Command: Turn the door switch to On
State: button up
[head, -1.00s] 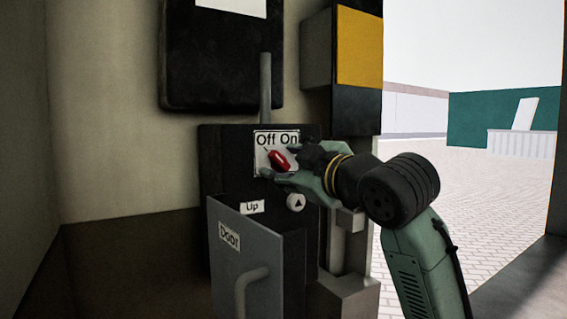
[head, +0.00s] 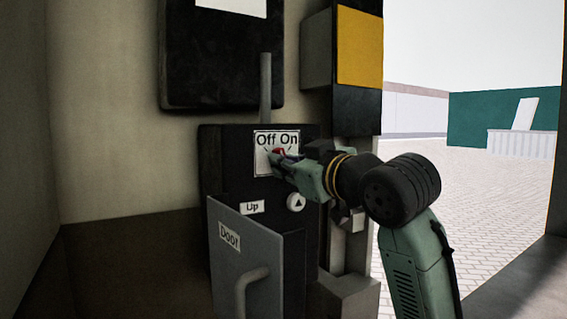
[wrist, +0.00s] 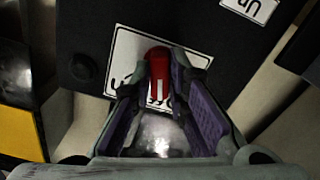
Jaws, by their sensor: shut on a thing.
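The red door switch knob (head: 279,152) sits on a white plate (head: 261,166) marked "Off" and "On", on a dark control box (head: 225,160). My gripper (head: 279,157) reaches it from the right and hides most of it in the head view. In the wrist view the red knob (wrist: 158,72) stands between the purple-padded fingers of my gripper (wrist: 160,84), which is shut on it. The plate (wrist: 125,48) appears upside down and tilted there. I cannot tell exactly which marking the knob points at.
Below the switch are an "Up" label (head: 252,207) and a round arrow button (head: 296,202). A grey open panel marked "Door" (head: 245,265) with a handle (head: 250,285) stands out in front. A yellow-and-black post (head: 358,70) rises at right, beside open paved ground (head: 480,200).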

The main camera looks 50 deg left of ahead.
jog(key=m, duration=1.3)
jog(key=shift+w+f, duration=0.1)
jog(key=shift+w, duration=0.1)
jog(key=o, duration=1.6)
jog(key=shift+c, duration=0.2)
jog(key=shift+d, duration=0.1)
jog(key=d, duration=0.6)
jog(key=shift+s+d+b, duration=0.3)
jog(key=shift+d+b, duration=0.05)
jog(key=shift+d, duration=0.05)
